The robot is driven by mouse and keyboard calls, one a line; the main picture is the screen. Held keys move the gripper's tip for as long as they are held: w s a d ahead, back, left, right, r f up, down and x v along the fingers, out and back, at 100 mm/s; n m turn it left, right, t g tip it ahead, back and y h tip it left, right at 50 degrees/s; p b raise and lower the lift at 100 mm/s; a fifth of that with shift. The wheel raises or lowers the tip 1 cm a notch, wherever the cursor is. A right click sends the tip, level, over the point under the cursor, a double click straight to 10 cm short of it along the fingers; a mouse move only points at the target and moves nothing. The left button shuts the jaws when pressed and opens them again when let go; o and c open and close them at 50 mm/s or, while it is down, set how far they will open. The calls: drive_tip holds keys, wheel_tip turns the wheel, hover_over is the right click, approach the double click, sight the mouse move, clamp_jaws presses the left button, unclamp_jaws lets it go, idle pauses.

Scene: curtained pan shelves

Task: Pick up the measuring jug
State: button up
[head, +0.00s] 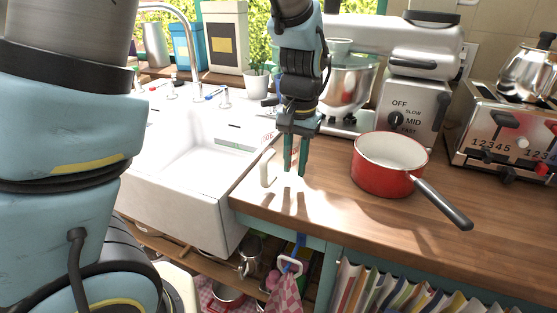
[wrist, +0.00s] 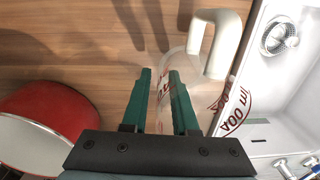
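The measuring jug is clear, with a white handle and red markings, and stands on the wooden counter near the sink. In the head view its handle (head: 267,168) shows just left of my gripper (head: 295,172); the clear body is hard to make out. In the wrist view the jug (wrist: 207,92) is right of centre, with its handle at the upper right. My gripper (wrist: 160,71) points down with its two green fingers apart, at the jug's near-left side. One finger overlaps the clear wall; I cannot tell whether it is inside or touching.
A red saucepan (head: 383,178) stands right of my gripper, its dark handle toward the front edge. A stand mixer (head: 410,95) and toaster (head: 505,130) stand behind. The white sink (head: 185,205) borders the counter's left. Bare counter lies between jug and pan.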

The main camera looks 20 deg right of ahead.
clamp_jaws()
idle(1.1)
